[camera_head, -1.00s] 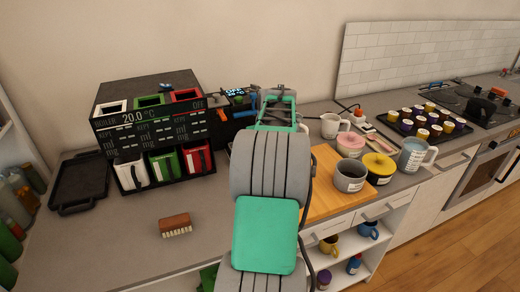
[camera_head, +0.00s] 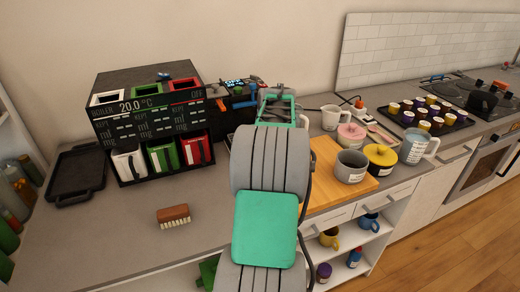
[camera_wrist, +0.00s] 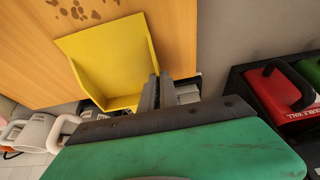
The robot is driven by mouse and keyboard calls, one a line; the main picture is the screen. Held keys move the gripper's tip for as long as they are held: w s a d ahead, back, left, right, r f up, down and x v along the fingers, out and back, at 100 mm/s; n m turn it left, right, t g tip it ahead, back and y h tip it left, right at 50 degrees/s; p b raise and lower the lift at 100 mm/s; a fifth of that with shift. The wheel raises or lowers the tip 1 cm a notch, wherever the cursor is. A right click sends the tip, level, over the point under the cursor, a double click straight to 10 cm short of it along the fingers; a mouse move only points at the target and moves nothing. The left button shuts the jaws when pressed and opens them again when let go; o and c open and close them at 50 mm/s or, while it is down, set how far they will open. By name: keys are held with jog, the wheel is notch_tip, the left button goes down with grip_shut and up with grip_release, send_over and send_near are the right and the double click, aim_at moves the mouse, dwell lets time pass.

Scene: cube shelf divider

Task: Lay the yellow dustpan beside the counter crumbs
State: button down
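The yellow dustpan (camera_wrist: 112,62) shows in the wrist view, its open pan over the wooden board (camera_wrist: 190,45). My gripper (camera_wrist: 158,88) is at the dustpan's near right corner. Its fingers are close together and appear shut on the dustpan; the handle is hidden. Brown crumbs (camera_wrist: 80,12) lie on the board past the pan's far edge, apart from it. I cannot tell whether the pan touches the board. In the head view my arm hides the dustpan and the crumbs, and the board (camera_head: 322,192) shows to the arm's right.
A black boiler unit (camera_head: 150,105) with white, green and red canisters stands left of my arm. A brush (camera_head: 173,217) lies on the front counter. Counter around the brush is clear.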

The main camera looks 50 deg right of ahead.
jog(key=shift+f, duration=0.15)
jog(key=c, duration=1.5)
grip_release()
jog(key=shift+c, duration=0.2)
jog(key=v, duration=0.7)
jog(key=shift+s+a+r+b, duration=0.1)
jog(key=shift+s+r+b, duration=0.05)
jog(key=shift+r+b, duration=0.2)
